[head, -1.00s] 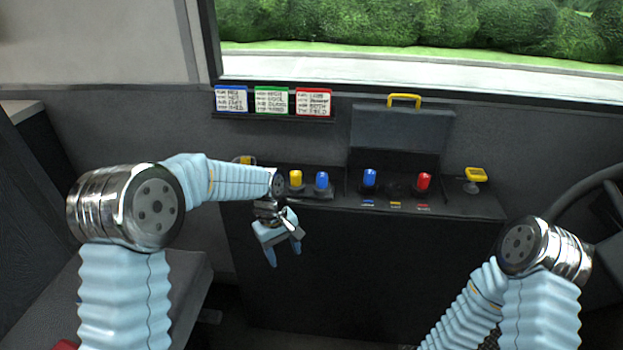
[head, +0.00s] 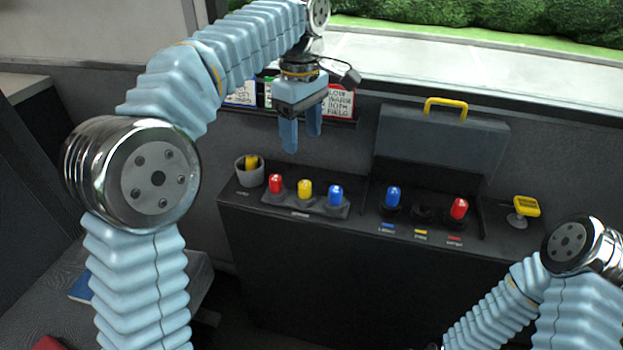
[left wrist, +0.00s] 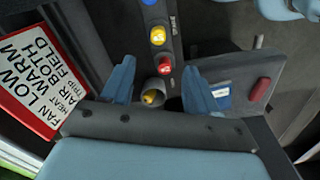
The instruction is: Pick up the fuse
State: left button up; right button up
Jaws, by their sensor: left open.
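A yellow fuse (head: 251,162) stands in a grey cup (head: 243,176) at the counter's left end; in the left wrist view the yellow fuse (left wrist: 152,97) shows between the fingers. A rack (head: 300,207) beside it holds a red fuse (head: 276,184), a yellow fuse (head: 305,189) and a blue fuse (head: 336,196). The open box (head: 440,150) holds a blue fuse (head: 393,197) and a red fuse (head: 459,209), with an empty dark socket (head: 424,213) between them. My left gripper (head: 302,143) is open and empty, pointing down above the counter. My right gripper is out of view.
Cards (head: 340,102) stand in a holder on the wall behind my left gripper. The box lid with its yellow handle (head: 446,104) stands raised. A yellow-topped stand (head: 525,207) is at the counter's right. A seat is at lower left.

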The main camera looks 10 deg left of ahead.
pick_arm(q)
jog(key=b, duration=0.2)
send_over(305, 183)
jog(key=f, duration=0.7)
jog(key=shift+s+a+f, duration=0.15)
jog(key=shift+s+f, duration=0.1)
jog(key=shift+f, duration=0.05)
jog(key=f, duration=0.5)
jog(key=shift+w+d+f, duration=0.15)
jog(key=shift+d+f, duration=0.05)
jog(key=shift+f, duration=0.2)
jog(key=shift+c, duration=0.3)
grip_shut()
